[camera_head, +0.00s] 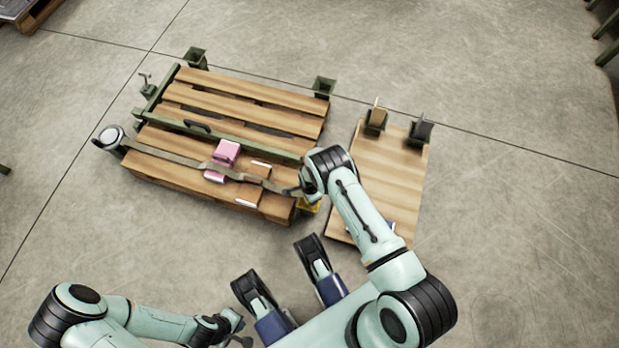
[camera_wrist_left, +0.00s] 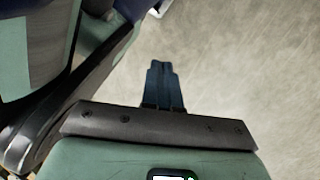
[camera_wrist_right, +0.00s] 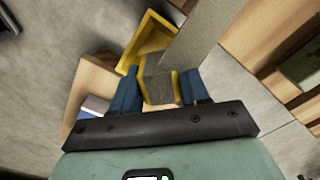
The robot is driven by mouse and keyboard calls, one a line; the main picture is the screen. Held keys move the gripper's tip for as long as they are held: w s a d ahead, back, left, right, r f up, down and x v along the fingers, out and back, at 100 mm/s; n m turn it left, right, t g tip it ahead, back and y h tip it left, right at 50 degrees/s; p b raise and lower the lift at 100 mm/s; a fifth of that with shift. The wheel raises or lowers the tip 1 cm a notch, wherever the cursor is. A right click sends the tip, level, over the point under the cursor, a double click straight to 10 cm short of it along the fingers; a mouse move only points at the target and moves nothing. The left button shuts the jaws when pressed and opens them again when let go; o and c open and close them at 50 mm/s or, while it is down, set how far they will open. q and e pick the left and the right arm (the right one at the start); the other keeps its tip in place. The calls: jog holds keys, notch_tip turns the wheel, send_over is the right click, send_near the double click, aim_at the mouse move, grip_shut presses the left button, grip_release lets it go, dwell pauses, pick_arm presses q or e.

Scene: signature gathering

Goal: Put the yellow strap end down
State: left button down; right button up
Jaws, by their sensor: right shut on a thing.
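The strap (camera_head: 240,176) runs from a reel (camera_head: 112,137) at the left, across the front of the wooden pallet, to my right gripper. In the right wrist view the strap (camera_wrist_right: 207,40) comes down to its yellow end (camera_wrist_right: 159,92), a small block with a grey face. My right gripper (camera_wrist_right: 161,82) is shut on that end between its blue fingers. A yellow open-topped holder (camera_wrist_right: 150,40) lies just beyond the fingers; I cannot tell whether they touch. In the head view my right wrist hides the strap end. My left gripper (camera_wrist_left: 163,83) is empty, its fingers together, over bare floor.
A pink box (camera_head: 226,153) sits by the strap on the pallet (camera_head: 250,92). A green bar crosses the pallet. A wooden board (camera_head: 385,165) with two small holders lies to the right. Green posts stand at the pallet's corners.

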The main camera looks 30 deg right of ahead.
jog(key=shift+f, duration=0.75)
pick_arm(q)
jog(key=shift+s+f, duration=0.2)
jog(key=shift+s, duration=0.35)
pick_arm(e)
jog(key=shift+f, duration=0.5)
jog(key=o, duration=0.8)
jog(key=shift+f, duration=0.1)
jog(key=shift+r, duration=0.45)
notch_tip(320, 180, up, 12)
jog(key=p, duration=0.4)
jog(key=shift+r, duration=0.2)
pick_arm(q)
jog(key=w+r+t, duration=0.2)
jog(key=w+r, duration=0.3)
jog(key=w, duration=0.3)
jog(key=shift+w+d+m+t, duration=0.15)
jog(key=shift+d+m+t, duration=0.15)
jog(key=shift+d+t, duration=0.15)
